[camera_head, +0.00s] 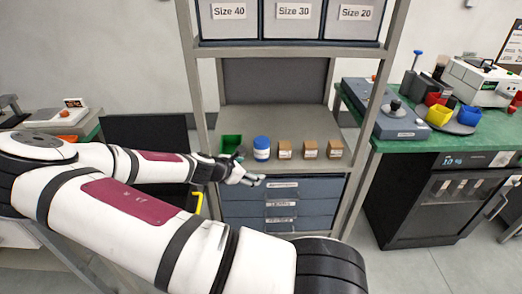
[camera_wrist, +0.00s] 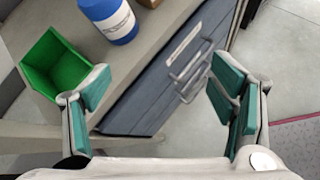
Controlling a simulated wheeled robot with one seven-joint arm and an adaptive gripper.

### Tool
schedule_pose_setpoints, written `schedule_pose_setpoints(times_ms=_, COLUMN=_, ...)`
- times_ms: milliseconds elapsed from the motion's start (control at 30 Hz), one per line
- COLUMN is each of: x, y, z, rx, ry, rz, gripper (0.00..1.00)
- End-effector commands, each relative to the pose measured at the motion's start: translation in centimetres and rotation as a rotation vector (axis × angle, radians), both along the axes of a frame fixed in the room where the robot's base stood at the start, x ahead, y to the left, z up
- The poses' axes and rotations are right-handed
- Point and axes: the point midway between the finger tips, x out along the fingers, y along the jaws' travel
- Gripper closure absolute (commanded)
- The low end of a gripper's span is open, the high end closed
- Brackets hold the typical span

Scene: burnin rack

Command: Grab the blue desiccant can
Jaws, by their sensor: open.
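The blue desiccant can (camera_head: 262,149) stands upright on the rack shelf, with a white label band around its middle. In the wrist view the can (camera_wrist: 118,28) is at the top, left of centre, partly cut off by the frame edge. My gripper (camera_head: 250,180) is in front of the shelf edge, a little left of and below the can in the head view. In the wrist view my gripper (camera_wrist: 155,95) has its teal-padded fingers wide apart with nothing between them. The fingers are apart from the can.
A green open bin (camera_head: 231,144) stands left of the can and several small brown boxes (camera_head: 285,149) stand to its right. Blue drawers (camera_head: 280,203) with handles lie below the shelf (camera_head: 270,118). The rack's posts (camera_head: 362,115) frame both sides.

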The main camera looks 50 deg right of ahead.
Motion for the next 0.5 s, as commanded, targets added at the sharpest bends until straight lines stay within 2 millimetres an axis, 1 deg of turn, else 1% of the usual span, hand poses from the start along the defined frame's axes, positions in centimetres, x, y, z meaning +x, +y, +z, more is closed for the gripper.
schedule_pose_setpoints(times_ms=33, x=0.6, y=-1.0, z=0.0, rx=-0.06, ry=0.048, rz=0.061, gripper=0.22)
schedule_pose_setpoints(times_ms=100, x=1.5, y=-2.0, z=0.4, rx=-0.126, ry=0.102, rz=0.136, gripper=0.22)
schedule_pose_setpoints(times_ms=200, x=2.7, y=-3.0, z=0.8, rx=-0.201, ry=0.167, rz=0.224, gripper=0.22)
schedule_pose_setpoints(times_ms=367, x=4.0, y=-3.6, z=1.3, rx=-0.268, ry=0.226, rz=0.305, gripper=0.22)
schedule_pose_setpoints(times_ms=500, x=4.4, y=-4.8, z=1.0, rx=-0.283, ry=0.239, rz=0.318, gripper=0.22)
